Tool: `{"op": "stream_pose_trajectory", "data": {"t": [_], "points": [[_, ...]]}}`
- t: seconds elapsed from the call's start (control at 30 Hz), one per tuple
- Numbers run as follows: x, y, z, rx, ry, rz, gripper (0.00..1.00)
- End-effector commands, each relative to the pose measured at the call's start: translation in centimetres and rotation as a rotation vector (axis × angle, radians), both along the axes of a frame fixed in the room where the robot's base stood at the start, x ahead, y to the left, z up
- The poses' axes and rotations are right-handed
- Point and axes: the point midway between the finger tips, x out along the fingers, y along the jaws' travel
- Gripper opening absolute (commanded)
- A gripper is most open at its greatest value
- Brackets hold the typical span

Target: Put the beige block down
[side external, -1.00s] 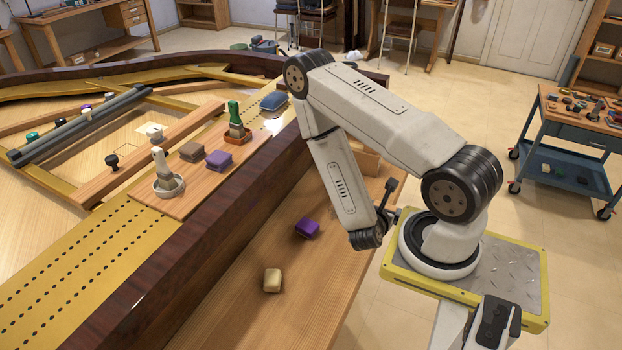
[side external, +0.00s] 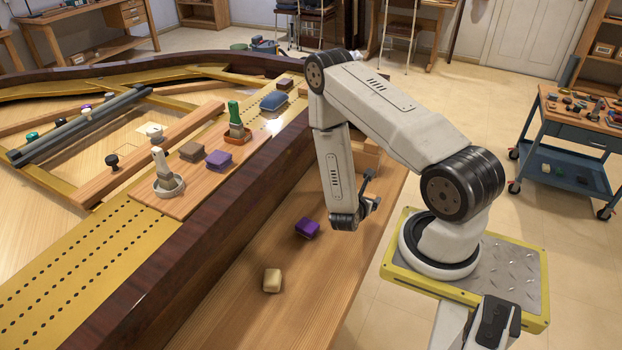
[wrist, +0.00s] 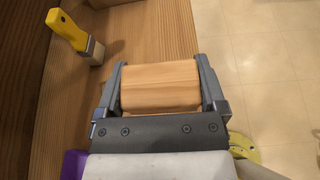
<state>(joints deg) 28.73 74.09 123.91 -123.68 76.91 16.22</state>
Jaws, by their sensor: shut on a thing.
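In the wrist view my gripper (wrist: 160,76) is shut on a beige block (wrist: 160,88) with wood grain, one finger on each side of it. The block is held above the wooden shelf, near its edge with the floor. Another pale beige block (side external: 272,280) lies on the shelf in front, apart from my gripper.
A purple block (side external: 307,228) sits on the shelf left of my gripper; its corner shows in the wrist view (wrist: 72,165). A yellow-handled brush (wrist: 75,36) lies at the wrist view's upper left. A dark raised rim (side external: 215,238) borders the shelf.

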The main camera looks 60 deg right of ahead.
Motion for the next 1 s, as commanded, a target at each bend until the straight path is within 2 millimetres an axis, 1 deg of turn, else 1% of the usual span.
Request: {"op": "stream_pose_trajectory", "data": {"t": [0.03, 0.2, 0.4, 0.53, 0.83, 1.0], "points": [[0.3, -0.3, -0.7, 0.001, 0.001, -0.001, 0.31], [1.5, -1.3, -2.7, 0.001, 0.001, 0.000, 0.31], [2.6, -2.3, -4.5, 0.000, 0.001, 0.000, 0.31], [3.0, -2.7, -5.0, 0.000, 0.000, 0.000, 0.31], [3.2, -2.8, -5.3, 0.001, 0.002, 0.000, 0.31], [3.5, -3.1, -6.4, 0.002, 0.002, 0.000, 0.31]]}}
